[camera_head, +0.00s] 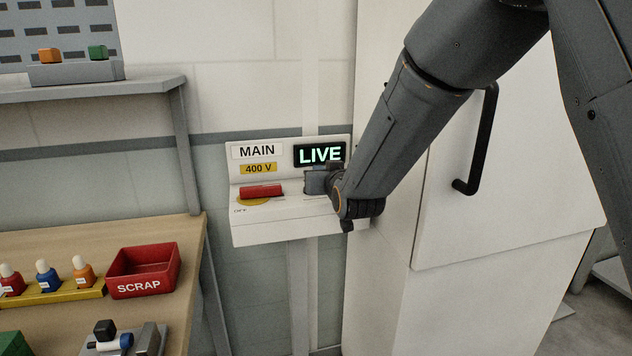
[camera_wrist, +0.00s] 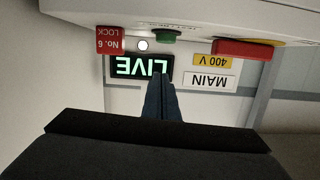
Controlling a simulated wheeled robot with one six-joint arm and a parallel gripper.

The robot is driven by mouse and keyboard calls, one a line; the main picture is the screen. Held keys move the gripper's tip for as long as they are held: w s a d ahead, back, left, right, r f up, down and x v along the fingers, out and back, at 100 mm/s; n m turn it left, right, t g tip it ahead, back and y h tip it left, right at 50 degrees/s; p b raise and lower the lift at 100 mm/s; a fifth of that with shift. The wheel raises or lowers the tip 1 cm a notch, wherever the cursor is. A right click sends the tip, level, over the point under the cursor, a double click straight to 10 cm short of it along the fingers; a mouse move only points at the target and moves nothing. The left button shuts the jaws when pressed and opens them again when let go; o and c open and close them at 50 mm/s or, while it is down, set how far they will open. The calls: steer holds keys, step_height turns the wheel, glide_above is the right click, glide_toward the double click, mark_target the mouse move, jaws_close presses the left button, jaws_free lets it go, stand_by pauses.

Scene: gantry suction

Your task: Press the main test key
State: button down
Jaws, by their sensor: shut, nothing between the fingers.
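A white wall panel (camera_head: 285,228) carries a MAIN label (camera_head: 257,151), a yellow 400 V label (camera_head: 258,169) and a display lit green with LIVE (camera_head: 319,155). A red switch bar (camera_head: 262,191) lies on its lower ledge, with OFF printed nearby. The wrist view shows the panel upside down, with a green button (camera_wrist: 168,36), a small round white part (camera_wrist: 143,45) and a red No. 6 LOCK tag (camera_wrist: 110,40). Contact cannot be told.
A white cabinet with a black handle (camera_head: 480,140) stands close at the right, behind my arm. At the left, a wooden bench (camera_head: 60,240) holds a red SCRAP bin (camera_head: 145,272) and a yellow rack (camera_head: 62,295) of small bottles. A grey shelf (camera_head: 100,90) is above.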

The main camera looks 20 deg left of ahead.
steer(key=x, duration=0.2)
steer(key=shift+w+a+f+p, duration=0.2)
steer(key=shift+f+p, duration=0.1)
steer(key=shift+f, duration=0.1)
step_height(320, 180, down, 2)
steer(key=shift+f+p, duration=0.1)
steer(key=shift+p, duration=0.2)
steer(key=shift+a+f, duration=0.1)
steer(key=shift+f, duration=0.45)
